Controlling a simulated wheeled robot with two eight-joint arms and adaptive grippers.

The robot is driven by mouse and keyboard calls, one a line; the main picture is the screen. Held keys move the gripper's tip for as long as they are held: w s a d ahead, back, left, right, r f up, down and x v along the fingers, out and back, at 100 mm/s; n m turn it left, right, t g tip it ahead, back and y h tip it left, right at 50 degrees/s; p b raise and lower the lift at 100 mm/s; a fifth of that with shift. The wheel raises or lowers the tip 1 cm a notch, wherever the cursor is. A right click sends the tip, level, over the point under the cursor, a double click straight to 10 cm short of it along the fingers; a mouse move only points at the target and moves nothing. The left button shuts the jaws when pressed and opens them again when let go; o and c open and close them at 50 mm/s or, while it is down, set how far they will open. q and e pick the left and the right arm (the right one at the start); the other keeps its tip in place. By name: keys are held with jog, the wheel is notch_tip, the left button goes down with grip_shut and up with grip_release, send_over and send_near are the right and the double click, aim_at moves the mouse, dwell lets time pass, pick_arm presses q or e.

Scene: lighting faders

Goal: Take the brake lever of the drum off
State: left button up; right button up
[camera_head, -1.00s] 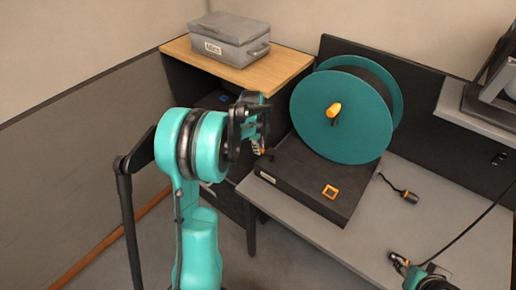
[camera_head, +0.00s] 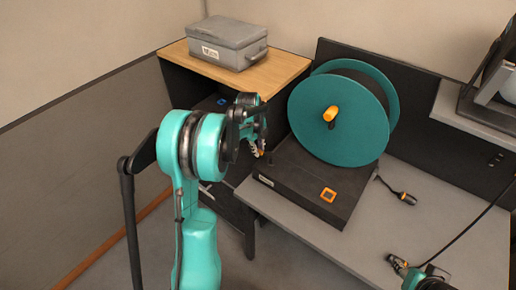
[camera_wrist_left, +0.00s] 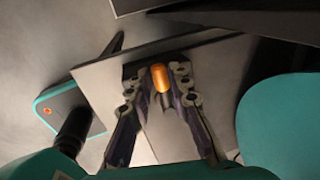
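The teal drum (camera_head: 345,125) stands on a black base (camera_head: 310,190) on the grey desk, with an orange knob (camera_head: 330,114) at its middle. My left gripper (camera_head: 258,150) is at the base's left edge, its fingertips small and partly hidden by my arm. In the left wrist view an orange-tipped lever (camera_wrist_left: 160,78), which looks like the brake lever, is between the two fingers, close against both. In the head view only a bit of orange shows there. My right gripper (camera_head: 398,264) is low at the right, over the desk; its finger gap is unclear.
A grey lidded box (camera_head: 227,42) sits on the wooden shelf top (camera_head: 285,69) at the back left. An orange square (camera_head: 328,195) is on the black base. A dark handheld piece with an orange band (camera_head: 404,198) lies on the desk. The front desk is clear.

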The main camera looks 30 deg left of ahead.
pick_arm(q)
jog(key=shift+o, duration=0.7)
notch_tip(320, 180, up, 12)
jog(key=s, duration=0.2)
jog(key=shift+s, duration=0.15)
jog(key=shift+a+f, duration=0.1)
jog(key=shift+f, duration=0.05)
jog(key=s+d+r+n+t, duration=0.2)
jog(key=s+d+r+n, duration=0.2)
jog(key=s+d+n, duration=0.75)
jog(key=s+d+f+n+t, duration=0.3)
jog(key=s+d+f+n, duration=0.2)
jog(key=s+d+n, duration=0.2)
jog(key=s+d, duration=0.2)
jog(key=shift+d, duration=0.3)
